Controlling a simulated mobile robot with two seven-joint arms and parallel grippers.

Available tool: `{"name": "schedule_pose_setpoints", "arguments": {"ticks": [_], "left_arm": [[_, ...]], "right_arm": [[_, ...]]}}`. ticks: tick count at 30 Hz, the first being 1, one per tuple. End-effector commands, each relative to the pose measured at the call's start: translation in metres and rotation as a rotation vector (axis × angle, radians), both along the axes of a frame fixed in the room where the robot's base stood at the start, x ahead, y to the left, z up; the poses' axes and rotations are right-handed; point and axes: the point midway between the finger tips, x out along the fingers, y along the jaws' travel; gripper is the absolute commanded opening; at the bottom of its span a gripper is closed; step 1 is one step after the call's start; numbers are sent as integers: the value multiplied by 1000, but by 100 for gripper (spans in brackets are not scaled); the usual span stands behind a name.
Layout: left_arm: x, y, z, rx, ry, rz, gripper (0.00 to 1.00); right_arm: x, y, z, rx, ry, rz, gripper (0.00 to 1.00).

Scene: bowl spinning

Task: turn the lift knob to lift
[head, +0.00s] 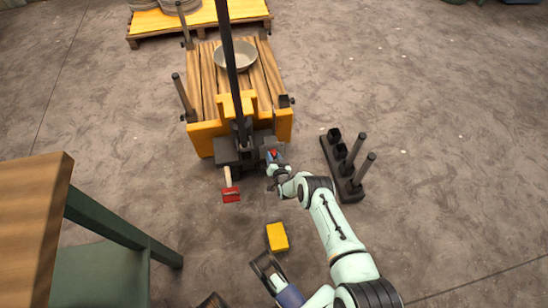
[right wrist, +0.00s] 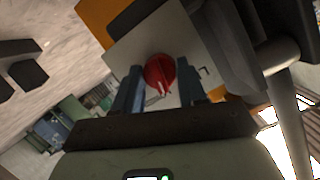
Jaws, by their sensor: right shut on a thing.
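The red lift knob (head: 272,154) is on the front of the spinning machine, low and to the right of its dark mast. In the right wrist view the round red knob (right wrist: 160,72) sits on a grey panel (right wrist: 185,38). My right gripper (head: 274,160) is at the knob, its arm reaching up from the lower right. In the right wrist view my right gripper (right wrist: 160,85) has one finger on each side of the knob and is shut on it.
A metal bowl (head: 236,55) lies on the wooden deck (head: 208,75). A red-ended lever (head: 230,194) sticks out left of the knob. A dark rack with posts (head: 345,180) stands to the right. A yellow block (head: 277,237) is on the floor. A wooden table (head: 30,220) is at left.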

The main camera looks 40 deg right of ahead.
Motion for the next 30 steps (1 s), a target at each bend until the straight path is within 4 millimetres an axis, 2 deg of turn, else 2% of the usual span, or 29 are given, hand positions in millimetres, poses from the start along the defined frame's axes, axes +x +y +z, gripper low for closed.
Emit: {"name": "schedule_pose_setpoints", "arguments": {"ticks": [21,30], "left_arm": [[-8,1,-3,-1,25,4,0],[-8,1,-3,-1,25,4,0]], "right_arm": [[2,3,-2,-588,325,1,10],[2,3,-2,-779,430,0,10]]}}
